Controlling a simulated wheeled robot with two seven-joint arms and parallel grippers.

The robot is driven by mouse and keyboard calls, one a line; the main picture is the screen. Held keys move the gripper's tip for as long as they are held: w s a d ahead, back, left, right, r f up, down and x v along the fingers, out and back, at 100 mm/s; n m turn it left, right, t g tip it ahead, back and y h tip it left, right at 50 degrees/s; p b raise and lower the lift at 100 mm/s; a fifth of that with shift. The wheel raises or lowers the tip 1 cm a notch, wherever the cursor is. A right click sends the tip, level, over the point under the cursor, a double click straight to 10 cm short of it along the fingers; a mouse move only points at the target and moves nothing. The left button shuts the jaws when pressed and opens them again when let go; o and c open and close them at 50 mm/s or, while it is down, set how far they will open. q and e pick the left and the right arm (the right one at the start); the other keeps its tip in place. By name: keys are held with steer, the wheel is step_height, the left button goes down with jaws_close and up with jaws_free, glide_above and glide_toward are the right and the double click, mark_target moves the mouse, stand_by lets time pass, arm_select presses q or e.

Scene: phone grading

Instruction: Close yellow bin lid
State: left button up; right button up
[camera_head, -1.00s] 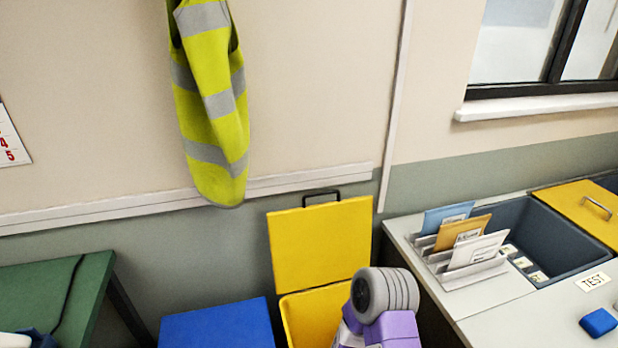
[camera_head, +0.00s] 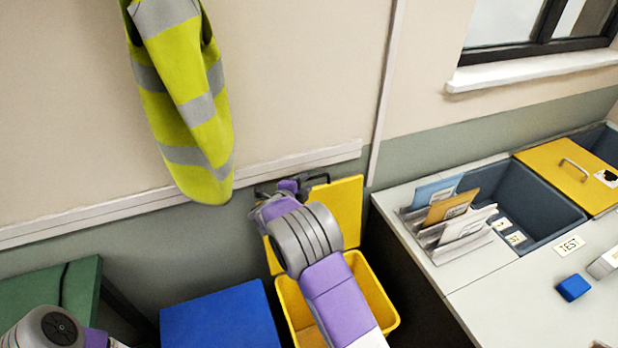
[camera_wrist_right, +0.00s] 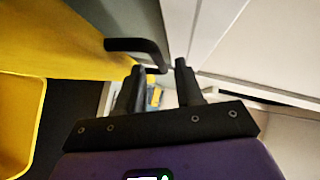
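The yellow bin (camera_head: 388,312) stands on the floor, open. Its yellow lid (camera_head: 346,208) is tilted up at the back, near the wall, with a black handle (camera_head: 322,179) on its top edge. My right arm reaches across the bin, and my right gripper (camera_head: 278,188) is at the lid's top edge, partly hidden by the arm. In the right wrist view, the fingers of my right gripper (camera_wrist_right: 160,68) are apart, with the black handle (camera_wrist_right: 138,46) just beyond their tips. I cannot tell whether they touch. Only part of my left arm shows at the lower left; its gripper is out of view.
A blue bin lid (camera_head: 220,318) is left of the yellow bin. A grey worktop (camera_head: 475,300) with an envelope rack (camera_head: 450,245) stands close on the right. A hi-vis vest (camera_head: 185,100) hangs above.

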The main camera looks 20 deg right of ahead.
mark_target(310, 179)
steer(key=shift+x, duration=2.05)
steer(key=shift+a, duration=0.1)
jaws_close()
